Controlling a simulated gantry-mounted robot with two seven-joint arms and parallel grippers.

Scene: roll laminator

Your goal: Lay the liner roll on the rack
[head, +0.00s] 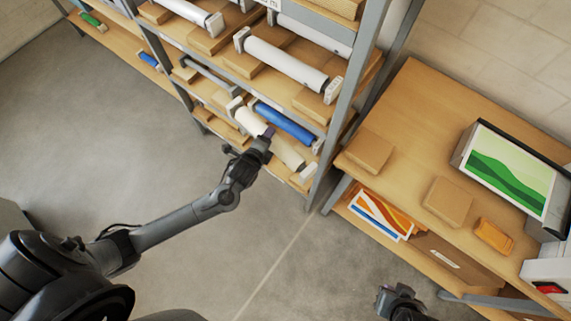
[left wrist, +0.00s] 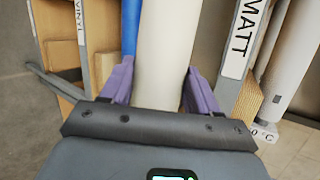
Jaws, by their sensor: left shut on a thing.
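The liner roll (head: 287,153) is a cream roll at a lower level of the rack (head: 345,95), beside a blue roll (head: 285,124). My left gripper (head: 266,138) is shut around the middle of the roll. The roll's two ends show on either side of the gripper, near white end holders. I cannot tell whether the roll rests in them. In the left wrist view the roll (left wrist: 165,50) runs between the two purple fingers, with a MATT label at its right. My right gripper (head: 398,296) is at the bottom, far from the rack; its fingers are unclear.
White rolls (head: 287,65) lie on upper shelves, and a green roll (head: 93,21) lies far left. The floor before the rack is clear.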

